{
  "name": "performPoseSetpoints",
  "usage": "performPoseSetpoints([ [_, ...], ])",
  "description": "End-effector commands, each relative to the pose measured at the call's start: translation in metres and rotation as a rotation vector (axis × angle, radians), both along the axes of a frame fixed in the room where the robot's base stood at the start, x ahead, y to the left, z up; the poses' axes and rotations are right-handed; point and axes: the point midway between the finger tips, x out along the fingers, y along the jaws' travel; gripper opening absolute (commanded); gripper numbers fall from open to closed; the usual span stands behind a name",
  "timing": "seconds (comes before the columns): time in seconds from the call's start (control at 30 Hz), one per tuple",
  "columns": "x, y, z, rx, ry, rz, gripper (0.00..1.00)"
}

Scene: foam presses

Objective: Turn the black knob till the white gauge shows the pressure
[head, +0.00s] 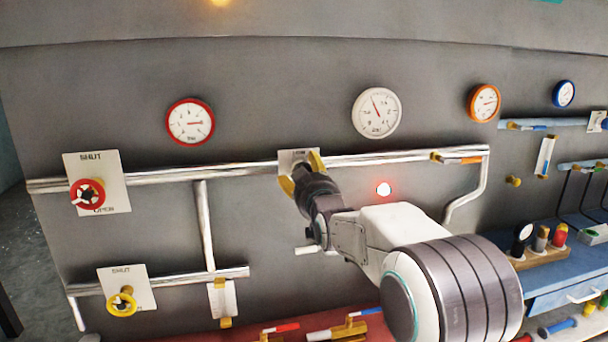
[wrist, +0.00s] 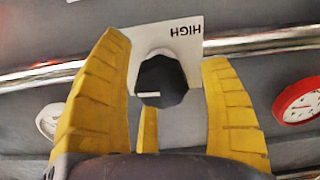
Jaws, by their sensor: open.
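The black knob (wrist: 161,82) shows in the wrist view in front of a white plate (wrist: 190,45) marked HIGH, which appears upside down. A short white mark is on the knob's face. My gripper (wrist: 168,75) is open, with its yellow fingers on either side of the knob and gaps showing between them and it. In the head view my gripper (head: 301,176) covers the knob, and only part of the plate (head: 287,158) shows. The white gauge (head: 376,112) is up and to the right of the gripper. Its needle points to the upper left.
A red gauge (head: 190,122), an orange gauge (head: 484,102) and a blue gauge (head: 563,93) hang on the wall. A red valve wheel (head: 88,194) and a yellow one (head: 122,303) are at left. Silver pipes (head: 230,170) run along the wall. A red light (head: 384,189) glows below the white gauge.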

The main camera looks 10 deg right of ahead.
Motion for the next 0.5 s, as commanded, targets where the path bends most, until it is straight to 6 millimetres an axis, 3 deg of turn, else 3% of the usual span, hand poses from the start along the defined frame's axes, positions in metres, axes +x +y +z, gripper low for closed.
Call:
performPoseSetpoints([
  [0.27,0.0004,0.0000,-0.0003,0.000,0.000,0.000,0.71],
  [0.5,0.0002,0.0000,-0.0003,0.000,0.000,0.000,0.50],
])
